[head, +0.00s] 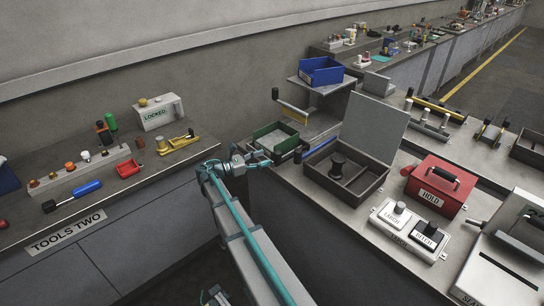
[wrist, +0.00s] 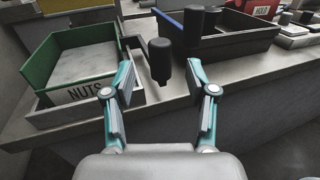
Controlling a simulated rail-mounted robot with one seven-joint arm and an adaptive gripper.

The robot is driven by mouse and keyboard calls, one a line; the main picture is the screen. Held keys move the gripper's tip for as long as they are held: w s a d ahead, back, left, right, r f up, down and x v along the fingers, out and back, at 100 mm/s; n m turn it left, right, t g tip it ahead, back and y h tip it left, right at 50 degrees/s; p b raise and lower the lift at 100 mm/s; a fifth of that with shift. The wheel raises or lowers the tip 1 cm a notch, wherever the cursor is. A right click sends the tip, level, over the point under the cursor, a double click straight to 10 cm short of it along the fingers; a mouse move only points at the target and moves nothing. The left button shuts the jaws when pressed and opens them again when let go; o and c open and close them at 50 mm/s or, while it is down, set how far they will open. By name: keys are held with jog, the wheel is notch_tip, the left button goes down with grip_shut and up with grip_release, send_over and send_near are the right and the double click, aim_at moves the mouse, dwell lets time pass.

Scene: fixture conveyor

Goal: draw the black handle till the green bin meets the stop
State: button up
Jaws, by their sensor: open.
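The green bin (head: 279,138), labelled NUTS in the wrist view (wrist: 80,72), sits in a low grey tray (wrist: 92,113) near the counter's edge. A black handle (wrist: 160,62) stands upright just right of the bin in the wrist view. My gripper (wrist: 160,88) is open, with one finger on each side of the handle's lower part in that view. I see no clear contact, and the depth between them is hard to tell. In the head view my gripper (head: 262,161) is at the bin's near side. I cannot make out the stop.
A dark open-lidded box (head: 345,188) with a black knob stands close to the right. A blue bin (head: 321,72) sits on a shelf above and behind. The left bench (head: 185,165) holds tools.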

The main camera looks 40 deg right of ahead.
jog(key=v, duration=0.5)
dwell(0.4)
